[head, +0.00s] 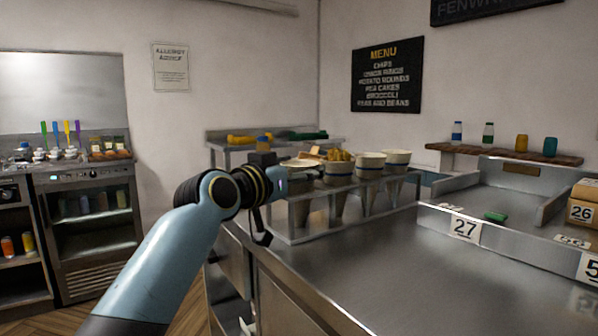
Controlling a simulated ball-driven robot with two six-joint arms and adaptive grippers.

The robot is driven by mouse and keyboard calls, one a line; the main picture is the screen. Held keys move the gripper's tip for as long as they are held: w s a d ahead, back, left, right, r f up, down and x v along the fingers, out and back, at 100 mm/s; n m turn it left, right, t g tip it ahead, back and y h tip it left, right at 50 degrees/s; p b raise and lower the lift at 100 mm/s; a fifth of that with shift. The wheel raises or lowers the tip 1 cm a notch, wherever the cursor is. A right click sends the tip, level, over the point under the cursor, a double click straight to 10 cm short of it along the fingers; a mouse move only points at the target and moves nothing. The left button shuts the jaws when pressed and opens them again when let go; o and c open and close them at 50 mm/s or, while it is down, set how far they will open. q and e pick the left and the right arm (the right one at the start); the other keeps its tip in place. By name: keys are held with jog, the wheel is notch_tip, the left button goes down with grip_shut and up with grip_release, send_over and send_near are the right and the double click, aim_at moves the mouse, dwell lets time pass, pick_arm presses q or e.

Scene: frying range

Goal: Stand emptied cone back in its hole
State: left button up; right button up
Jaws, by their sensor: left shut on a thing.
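The steel cone rack (345,187) stands on the counter in the head view. Several pale cones sit in it, among them a cone (370,166) and a cone (397,160) at the right. Chips (338,155) show at one cone's top. My left gripper (282,186) is at the rack's left end, beside the leftmost cone (300,212). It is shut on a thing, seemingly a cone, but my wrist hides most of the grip. I cannot tell whether the held cone is in a hole. My right gripper is out of view.
The steel counter (370,270) is clear in front of the rack. A raised tray with a 27 label (464,229) stands at the right, with a green item (495,216) in it. A shelf (504,153) holds several bottles. A fridge unit (90,218) is at the left.

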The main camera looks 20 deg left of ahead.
pick_arm(q)
jog(key=o, duration=1.2)
jog(key=shift+f, duration=0.2)
jog(key=o, duration=0.5)
jog(key=shift+o, duration=0.2)
jog(key=shift+r, duration=0.1)
jog(key=shift+r, duration=0.15)
jog(key=shift+s+a, duration=0.1)
jog(key=shift+s, duration=0.2)
jog(key=v, duration=1.1)
jog(key=shift+s+p, duration=0.2)
jog(key=shift+p, duration=0.2)
jog(key=shift+a, duration=0.1)
